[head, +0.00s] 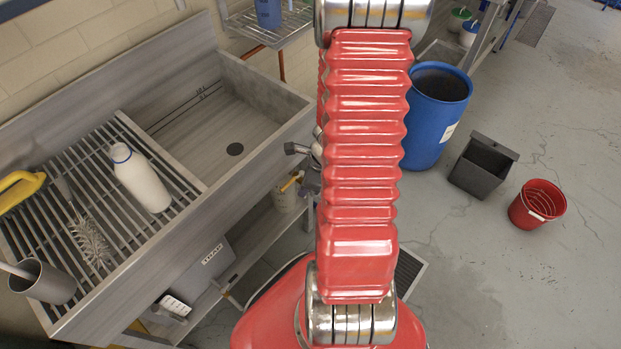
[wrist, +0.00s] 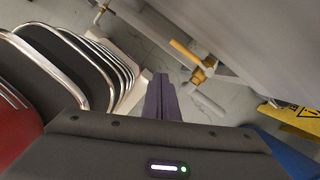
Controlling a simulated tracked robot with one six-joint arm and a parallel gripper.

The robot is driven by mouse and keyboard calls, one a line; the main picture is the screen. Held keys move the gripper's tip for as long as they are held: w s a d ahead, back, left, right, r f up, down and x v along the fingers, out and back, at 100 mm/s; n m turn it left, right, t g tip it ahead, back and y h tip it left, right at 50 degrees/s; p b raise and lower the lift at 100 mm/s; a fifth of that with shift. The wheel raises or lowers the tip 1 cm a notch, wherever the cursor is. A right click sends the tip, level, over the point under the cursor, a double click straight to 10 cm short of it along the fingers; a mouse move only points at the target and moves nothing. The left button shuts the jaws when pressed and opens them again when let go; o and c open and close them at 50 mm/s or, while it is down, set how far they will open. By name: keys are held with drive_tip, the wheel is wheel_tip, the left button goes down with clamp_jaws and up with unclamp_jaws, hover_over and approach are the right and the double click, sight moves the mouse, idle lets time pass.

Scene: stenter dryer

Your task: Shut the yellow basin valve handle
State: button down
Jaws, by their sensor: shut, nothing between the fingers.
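The yellow valve handle (wrist: 184,51) shows in the wrist view, right of centre and beyond my fingertips. It slants down to the right to a brass-coloured valve body (wrist: 204,70), with a pale pipe stub (wrist: 207,103) below. My gripper (wrist: 162,80) is shut and empty, its dark fingers together. The fingertips are apart from the handle, to its lower left in the picture. In the head view my red arm hides most of the area at the basin's (head: 262,141) right end.
In the head view a blue barrel (head: 437,112), a grey bin (head: 483,165) and a red bucket (head: 537,203) stand on the floor right of my arm. A white bottle (head: 141,178) lies on the basin's rack. A yellow sign (wrist: 297,119) is at the wrist view's right.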

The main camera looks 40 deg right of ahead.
drive_tip(key=a+v, duration=0.1)
drive_tip(key=v, duration=0.6)
drive_tip(key=shift+s+r, duration=0.25)
drive_tip(key=shift+s, duration=0.05)
drive_tip(key=shift+d, duration=0.1)
idle(0.5)
drive_tip(key=a+r+n+t+h, duration=0.1)
drive_tip(key=a+r+n, duration=0.9)
drive_tip(key=r+n, duration=0.3)
drive_tip(key=s+a+r+n+t, duration=0.1)
drive_tip(key=a+r+n, duration=1)
drive_tip(key=n, duration=0.5)
wheel_tip(320, 180, up, 3)
drive_tip(key=shift+f+t+h, duration=0.2)
drive_tip(key=shift+t+h, duration=0.2)
